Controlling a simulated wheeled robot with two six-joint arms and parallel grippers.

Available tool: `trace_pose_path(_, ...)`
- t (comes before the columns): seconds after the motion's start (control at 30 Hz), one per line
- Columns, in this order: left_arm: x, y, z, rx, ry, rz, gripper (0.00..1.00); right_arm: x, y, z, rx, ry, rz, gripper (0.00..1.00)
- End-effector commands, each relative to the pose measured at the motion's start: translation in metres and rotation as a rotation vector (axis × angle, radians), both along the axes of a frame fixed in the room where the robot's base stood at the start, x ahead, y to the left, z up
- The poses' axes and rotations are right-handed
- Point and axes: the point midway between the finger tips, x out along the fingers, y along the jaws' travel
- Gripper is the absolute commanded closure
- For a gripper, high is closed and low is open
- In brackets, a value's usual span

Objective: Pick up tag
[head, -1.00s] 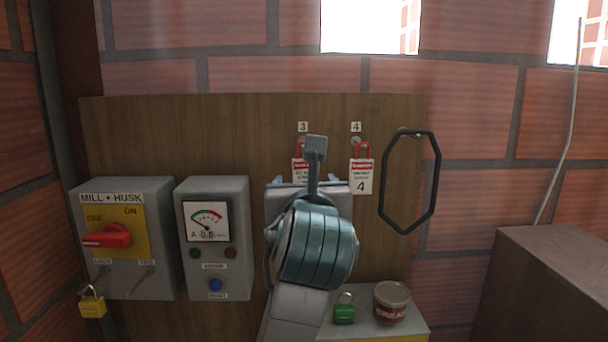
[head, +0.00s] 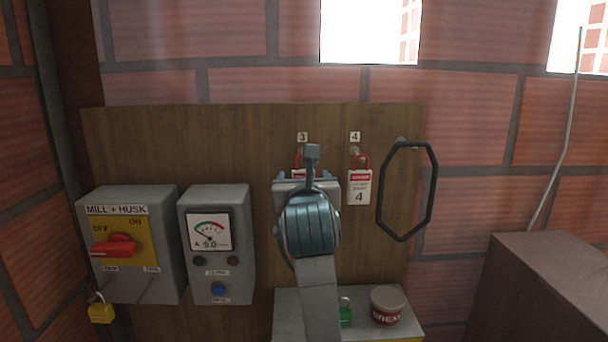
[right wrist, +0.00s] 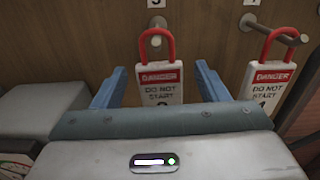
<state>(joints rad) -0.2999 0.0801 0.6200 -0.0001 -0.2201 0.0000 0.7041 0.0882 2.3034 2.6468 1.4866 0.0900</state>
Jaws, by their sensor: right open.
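Two red-and-white danger tags hang from pegs on the wooden board. The tag under label 3 (right wrist: 160,84) shows between the two blue fingers of my right gripper (right wrist: 157,85) in the right wrist view. In the head view that tag (head: 298,174) is mostly hidden behind my right arm. The right gripper is open, with a finger on either side of the tag; I cannot tell whether they touch it. The tag under label 4 (head: 359,188) hangs to the right, and it also shows in the right wrist view (right wrist: 266,85). My left gripper is not in view.
The MILL + HUSK switch box (head: 130,245) and a meter box (head: 217,245) are at left. A yellow padlock (head: 101,312) hangs below. A green padlock (head: 345,313) and a grease tin (head: 387,306) stand on a grey box. A black loop (head: 407,190) hangs at right.

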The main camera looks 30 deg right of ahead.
Motion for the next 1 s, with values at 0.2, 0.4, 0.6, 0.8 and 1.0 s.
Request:
trace_pose_path(0.2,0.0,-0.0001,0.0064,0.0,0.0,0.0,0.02,0.0104,-0.0065,-0.0005,0.001,-0.001,0.0,0.33)
trace_pose_path(0.4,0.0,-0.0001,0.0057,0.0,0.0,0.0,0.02,0.0102,-0.0063,-0.0008,0.002,-0.001,0.001,0.41)
trace_pose_path(0.6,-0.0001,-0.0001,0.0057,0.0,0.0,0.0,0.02,0.01,-0.0062,-0.0006,0.002,-0.001,0.001,0.8)
trace_pose_path(0.8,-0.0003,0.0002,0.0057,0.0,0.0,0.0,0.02,0.01,-0.0062,-0.0006,0.001,0.0,0.001,0.84)
trace_pose_path(1.0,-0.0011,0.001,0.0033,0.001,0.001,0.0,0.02,0.0102,-0.0061,0.0014,0.001,-0.003,0.0,0.84)
